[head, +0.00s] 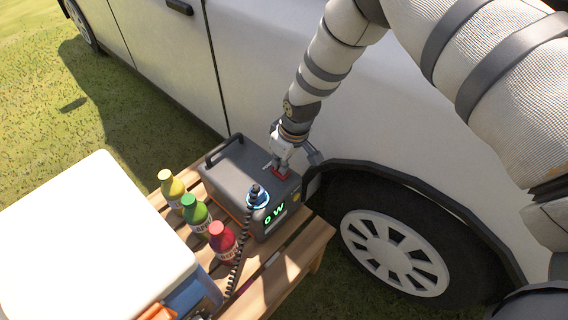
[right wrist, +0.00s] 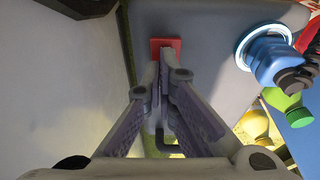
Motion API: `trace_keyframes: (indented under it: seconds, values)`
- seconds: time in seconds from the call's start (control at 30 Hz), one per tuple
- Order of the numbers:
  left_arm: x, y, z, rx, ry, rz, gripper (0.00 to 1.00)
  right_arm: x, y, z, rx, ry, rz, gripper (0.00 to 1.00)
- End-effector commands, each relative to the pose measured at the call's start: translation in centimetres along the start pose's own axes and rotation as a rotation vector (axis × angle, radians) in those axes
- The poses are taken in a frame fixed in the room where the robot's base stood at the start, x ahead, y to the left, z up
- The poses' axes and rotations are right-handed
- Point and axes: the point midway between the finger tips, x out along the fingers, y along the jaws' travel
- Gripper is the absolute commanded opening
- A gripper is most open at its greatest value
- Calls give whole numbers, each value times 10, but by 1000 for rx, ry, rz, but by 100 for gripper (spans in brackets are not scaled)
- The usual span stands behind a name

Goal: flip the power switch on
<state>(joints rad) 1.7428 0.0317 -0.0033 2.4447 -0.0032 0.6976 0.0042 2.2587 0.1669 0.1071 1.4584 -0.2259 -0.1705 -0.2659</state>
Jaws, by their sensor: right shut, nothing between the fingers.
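A dark grey power box (head: 232,160) stands on a wooden slatted bench beside the white car. Its green display (head: 274,214) reads "0 W". The red power switch (head: 281,174) is on top of the box near the car side; in the right wrist view the red switch (right wrist: 166,43) shows just beyond my fingertips. My right gripper (head: 281,163) points down at the switch. In the right wrist view its fingers (right wrist: 161,68) are closed together and empty. The fingertips partly cover the switch, so touching cannot be told. My left gripper is out of view.
A blue plug (head: 257,197) with a black coiled cable sits on the box, and it also shows in the right wrist view (right wrist: 272,58). Yellow, green and red bottles (head: 223,240) stand left of the box. A white-lidded cooler (head: 90,235) is at the left. The car wheel (head: 393,252) is close right.

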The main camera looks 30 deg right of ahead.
Motion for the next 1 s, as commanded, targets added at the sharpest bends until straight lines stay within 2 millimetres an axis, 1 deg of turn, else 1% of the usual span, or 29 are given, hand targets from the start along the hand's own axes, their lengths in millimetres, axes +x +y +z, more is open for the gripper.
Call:
trace_keyframes:
  seconds: [0.1, 0.37, 0.47, 0.57, 0.67, 0.7, 0.9, 1.0]
  values:
    - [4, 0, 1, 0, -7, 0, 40, 2, 0, -5, 0, 0, 0, 0]
    - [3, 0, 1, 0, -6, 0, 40, 0, 0, -7, 0, 1, 0, 0]
    - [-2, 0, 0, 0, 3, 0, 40, -7, 0, -8, 0, 3, 1, 0]
    - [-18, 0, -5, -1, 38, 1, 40, -29, -2, -12, 0, 12, 4, 0]
    - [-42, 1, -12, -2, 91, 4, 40, -60, -5, -17, 0, 21, 7, 0]
    - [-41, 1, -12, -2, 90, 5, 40, -65, -5, -11, 1, 14, 5, 0]
    - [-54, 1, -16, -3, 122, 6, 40, -107, -6, 4, 1, 10, 3, 0]
    - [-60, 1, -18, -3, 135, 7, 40, -123, -6, 9, 2, 8, 2, 0]
